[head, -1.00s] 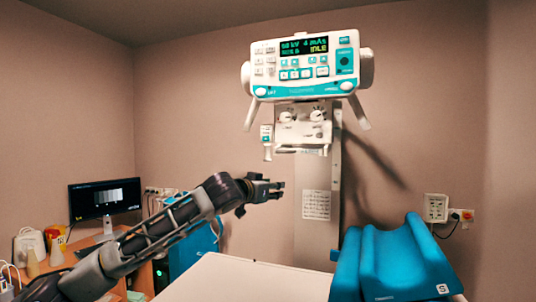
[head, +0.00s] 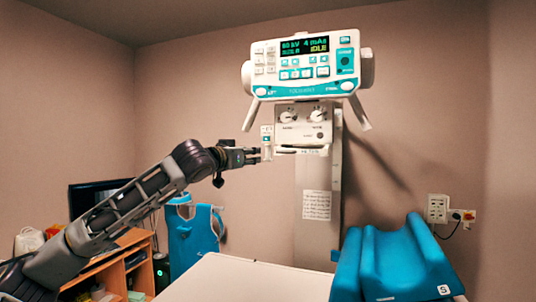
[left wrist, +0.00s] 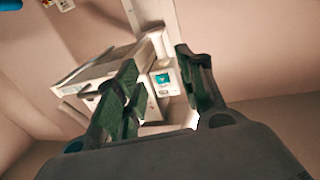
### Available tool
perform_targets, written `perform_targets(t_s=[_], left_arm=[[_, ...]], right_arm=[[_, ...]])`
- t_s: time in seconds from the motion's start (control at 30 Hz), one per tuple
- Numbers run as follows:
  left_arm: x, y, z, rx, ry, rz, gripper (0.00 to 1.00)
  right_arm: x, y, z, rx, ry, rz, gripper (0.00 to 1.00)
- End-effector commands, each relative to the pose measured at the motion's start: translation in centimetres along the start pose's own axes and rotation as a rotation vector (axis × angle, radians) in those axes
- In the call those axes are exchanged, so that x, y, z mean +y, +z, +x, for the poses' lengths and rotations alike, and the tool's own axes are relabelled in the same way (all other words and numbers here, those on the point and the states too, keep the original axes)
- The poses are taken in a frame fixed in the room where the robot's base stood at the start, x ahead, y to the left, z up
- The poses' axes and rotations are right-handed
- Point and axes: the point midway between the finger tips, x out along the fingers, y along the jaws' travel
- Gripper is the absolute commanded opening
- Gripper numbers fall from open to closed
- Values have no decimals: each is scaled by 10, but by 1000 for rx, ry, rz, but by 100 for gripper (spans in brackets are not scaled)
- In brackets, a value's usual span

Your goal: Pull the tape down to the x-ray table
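The tape (head: 266,136) is a small white case with a teal mark, hanging at the left side of the x-ray head's collimator box (head: 304,127). A small white end hangs below the case. My left gripper (head: 255,155) is at the height of this lower end, with its tips just left of it; whether they touch cannot be told. In the left wrist view, the fingers (left wrist: 160,92) are apart, and the tape case (left wrist: 163,77) shows between them, beyond the tips. The white x-ray table (head: 245,280) lies below. My right gripper is not in view.
The control panel (head: 305,65) with its two handles overhangs the collimator. The white column (head: 316,225) stands behind. Blue cushions (head: 395,262) lie at the right of the table. A desk with a monitor (head: 90,197) and a blue apron (head: 192,235) are at left.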

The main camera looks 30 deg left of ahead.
Motion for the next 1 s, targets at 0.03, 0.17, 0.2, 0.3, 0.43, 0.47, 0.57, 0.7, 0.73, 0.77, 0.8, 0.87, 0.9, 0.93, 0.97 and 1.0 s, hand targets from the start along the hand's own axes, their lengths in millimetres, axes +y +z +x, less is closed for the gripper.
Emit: perform_targets(t_s=[0.03, 0.17, 0.2, 0.3, 0.43, 0.47, 0.57, 0.7, 0.73, 0.77, 0.8, 0.87, 0.9, 0.93, 0.97, 1.0], left_arm=[[0, 0, 1, 0, 0, 0, 39], [0, -1, 7, 0, 1, -1, 39], [0, -1, 9, 0, 1, -1, 39], [0, -1, 18, -1, 0, -1, 39], [1, -1, 31, -2, 1, -1, 39], [0, -2, 34, -1, 1, -1, 39], [0, -2, 46, -1, 1, -2, 39], [1, -2, 62, -1, 1, -1, 39], [1, -2, 65, -1, 2, -1, 39], [0, -2, 69, -1, 1, -2, 39], [0, -2, 73, -1, 0, -1, 39], [0, -2, 80, -1, 0, 0, 39], [1, -2, 85, 0, 1, 0, 39], [0, -3, 88, 1, 1, -1, 39], [0, -2, 91, 0, 0, -1, 39], [0, -2, 95, -1, 1, -2, 39]], right_arm=[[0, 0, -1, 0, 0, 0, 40], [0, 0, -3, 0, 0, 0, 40], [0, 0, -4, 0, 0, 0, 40], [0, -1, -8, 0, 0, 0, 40], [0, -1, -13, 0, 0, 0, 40], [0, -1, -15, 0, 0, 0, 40], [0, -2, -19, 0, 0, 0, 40], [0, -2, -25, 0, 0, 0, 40], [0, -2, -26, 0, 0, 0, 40], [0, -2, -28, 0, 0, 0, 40], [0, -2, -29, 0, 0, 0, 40], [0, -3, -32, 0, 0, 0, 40], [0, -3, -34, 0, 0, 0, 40], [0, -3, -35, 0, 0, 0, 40], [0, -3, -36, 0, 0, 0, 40], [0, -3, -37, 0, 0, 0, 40]])
